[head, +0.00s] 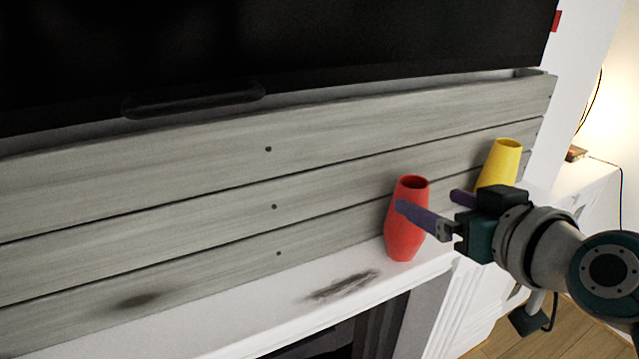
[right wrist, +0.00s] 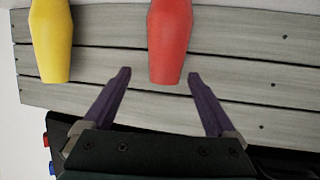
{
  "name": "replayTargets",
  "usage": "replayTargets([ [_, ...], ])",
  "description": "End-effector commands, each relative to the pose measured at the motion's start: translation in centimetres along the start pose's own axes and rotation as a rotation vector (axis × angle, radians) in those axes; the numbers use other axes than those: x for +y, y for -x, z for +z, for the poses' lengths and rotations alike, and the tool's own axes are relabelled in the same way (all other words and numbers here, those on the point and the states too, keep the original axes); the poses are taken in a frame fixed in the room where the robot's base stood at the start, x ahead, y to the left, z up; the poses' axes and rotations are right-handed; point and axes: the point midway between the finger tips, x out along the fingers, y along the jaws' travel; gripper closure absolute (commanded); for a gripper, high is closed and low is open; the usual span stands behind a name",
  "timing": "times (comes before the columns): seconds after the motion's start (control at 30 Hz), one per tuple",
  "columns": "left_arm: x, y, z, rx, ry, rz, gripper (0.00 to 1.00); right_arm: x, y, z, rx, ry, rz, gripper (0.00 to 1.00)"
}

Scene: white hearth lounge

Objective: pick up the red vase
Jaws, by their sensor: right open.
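The red vase (head: 405,238) stands upright on the white mantel, close to the grey plank wall. My right gripper (head: 428,201) comes in from the right at the height of the vase's upper half. It is open and empty, and one purple finger crosses in front of the vase. In the right wrist view, the red vase (right wrist: 170,40) lies ahead, with its near end around the level of the open fingertips (right wrist: 158,76), closer to the right one. I cannot tell whether a finger touches it. My left gripper is not in view.
A yellow vase (head: 498,165) stands right of the red one, partly behind my right gripper; it also shows in the right wrist view (right wrist: 52,40). The plank wall (head: 200,200) and a black screen (head: 280,50) rise behind. The mantel (head: 300,302) left of the red vase is clear.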

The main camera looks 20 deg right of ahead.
Motion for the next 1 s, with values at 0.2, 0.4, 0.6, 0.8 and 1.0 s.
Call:
replayTargets([
  [0.2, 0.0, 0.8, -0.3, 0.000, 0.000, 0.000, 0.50, -0.6, -2.3, -0.8, 0.001, -0.004, -0.002, 0.08],
  [0.4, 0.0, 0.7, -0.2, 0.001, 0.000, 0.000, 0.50, -0.7, -4.7, -0.6, 0.000, 0.000, -0.001, 0.08],
  [0.6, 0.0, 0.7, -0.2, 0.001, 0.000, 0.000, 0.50, -0.7, -5.2, -0.6, 0.000, 0.000, 0.000, 0.08],
  [0.8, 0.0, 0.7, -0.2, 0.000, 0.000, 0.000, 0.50, -0.7, -5.2, -0.6, -0.001, 0.000, 0.000, 0.16],
  [1.0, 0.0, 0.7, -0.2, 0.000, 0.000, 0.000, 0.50, -0.7, -5.2, -0.6, -0.001, 0.000, 0.000, 0.39],
])
